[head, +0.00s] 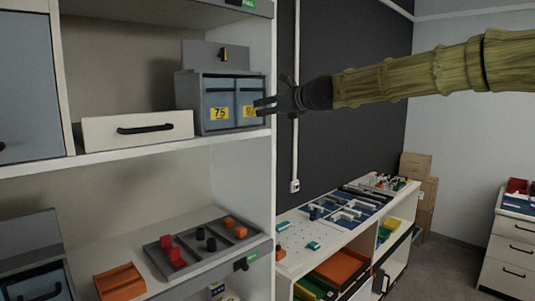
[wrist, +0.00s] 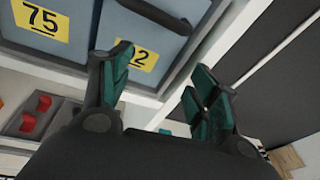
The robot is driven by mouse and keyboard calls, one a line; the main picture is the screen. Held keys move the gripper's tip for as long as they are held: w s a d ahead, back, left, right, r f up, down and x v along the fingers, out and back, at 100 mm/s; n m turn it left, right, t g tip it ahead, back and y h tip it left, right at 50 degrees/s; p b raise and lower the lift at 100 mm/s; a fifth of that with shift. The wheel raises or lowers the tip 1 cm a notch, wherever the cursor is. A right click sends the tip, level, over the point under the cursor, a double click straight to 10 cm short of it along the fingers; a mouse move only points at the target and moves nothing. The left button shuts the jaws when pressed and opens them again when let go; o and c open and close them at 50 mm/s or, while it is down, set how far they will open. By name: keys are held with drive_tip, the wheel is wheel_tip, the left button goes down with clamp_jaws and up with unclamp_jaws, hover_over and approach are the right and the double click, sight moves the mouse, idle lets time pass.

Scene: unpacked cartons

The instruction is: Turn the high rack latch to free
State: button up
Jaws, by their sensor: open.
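A grey box with two blue-grey doors (head: 219,92) stands on the upper shelf. A grey plate behind its top carries a small upright black and yellow latch-like piece (head: 224,54). Another dark piece with a green label (head: 249,3) is on the shelf's top edge, mostly cut off. I cannot tell which is the high rack latch. My gripper (head: 261,106) is open and empty before the right door, partly covering its yellow label. In the wrist view, its teal-padded fingers (wrist: 160,68) are apart, with the 75 label (wrist: 41,20) and a dark bar handle (wrist: 155,16) beyond.
A white drawer (head: 138,130) with a black handle sits left of the box. The shelf's white side post (head: 262,170) is close below my gripper. A lower shelf holds a grey tray (head: 210,256) with red, black and orange pieces. A dark wall panel is behind my arm.

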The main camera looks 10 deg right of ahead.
wheel_tip(320, 180, down, 14)
drive_tip(key=w+a+n+g+h+b, duration=0.1)
drive_tip(key=shift+f+n, duration=0.25)
drive_tip(key=shift+n, duration=0.15)
idle(0.4)
